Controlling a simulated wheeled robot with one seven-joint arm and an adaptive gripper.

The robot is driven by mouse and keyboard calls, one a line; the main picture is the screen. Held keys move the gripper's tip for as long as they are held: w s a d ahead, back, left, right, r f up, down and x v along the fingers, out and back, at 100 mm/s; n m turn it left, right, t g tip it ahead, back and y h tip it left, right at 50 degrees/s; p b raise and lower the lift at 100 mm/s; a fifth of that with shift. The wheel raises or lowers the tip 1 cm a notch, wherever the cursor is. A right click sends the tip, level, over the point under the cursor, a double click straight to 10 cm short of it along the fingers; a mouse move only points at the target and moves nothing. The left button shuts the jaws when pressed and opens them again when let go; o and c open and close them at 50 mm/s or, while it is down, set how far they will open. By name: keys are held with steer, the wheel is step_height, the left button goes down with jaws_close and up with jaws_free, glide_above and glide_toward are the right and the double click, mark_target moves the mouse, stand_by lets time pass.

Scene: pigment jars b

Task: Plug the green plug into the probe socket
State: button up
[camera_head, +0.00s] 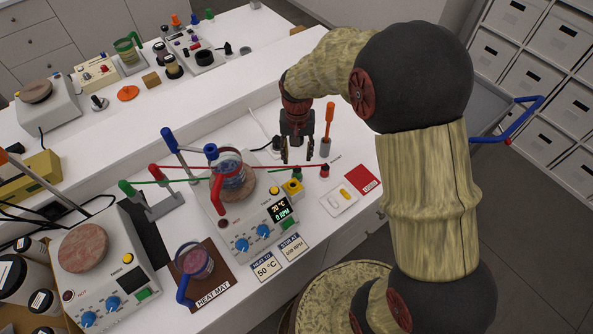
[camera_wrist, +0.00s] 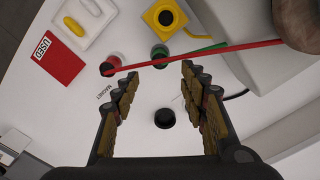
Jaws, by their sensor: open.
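The green plug (camera_wrist: 160,51) stands upright on the white bench, with a dark top and a green lead running right in the wrist view. In the head view it shows just below my fingertips (camera_head: 297,173). The probe socket appears to be the yellow block with a dark round hole (camera_wrist: 166,17), just beyond the plug; it also shows in the head view (camera_head: 292,188). My gripper (camera_wrist: 153,82) is open and empty, pointing down. In the wrist view the plug lies between and slightly beyond the fingertips. I cannot tell the height gap.
A red plug (camera_wrist: 107,68) stands left of the green one, its red lead crossing the wrist view. A black round piece (camera_wrist: 165,118) is nearby. The hot plate (camera_head: 262,230) bears a glass beaker (camera_head: 232,174). An orange-handled tool (camera_head: 330,112) stands right of my gripper.

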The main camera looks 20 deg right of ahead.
mark_target(297, 168)
step_height(297, 168, down, 3)
steer(key=shift+r, duration=0.2)
steer(key=f, duration=0.3)
steer(key=f+b, duration=0.1)
steer(key=f, duration=0.1)
steer(key=shift+s+a, duration=0.1)
steer(key=shift+s, duration=0.15)
steer(key=c, duration=1.1)
jaws_close()
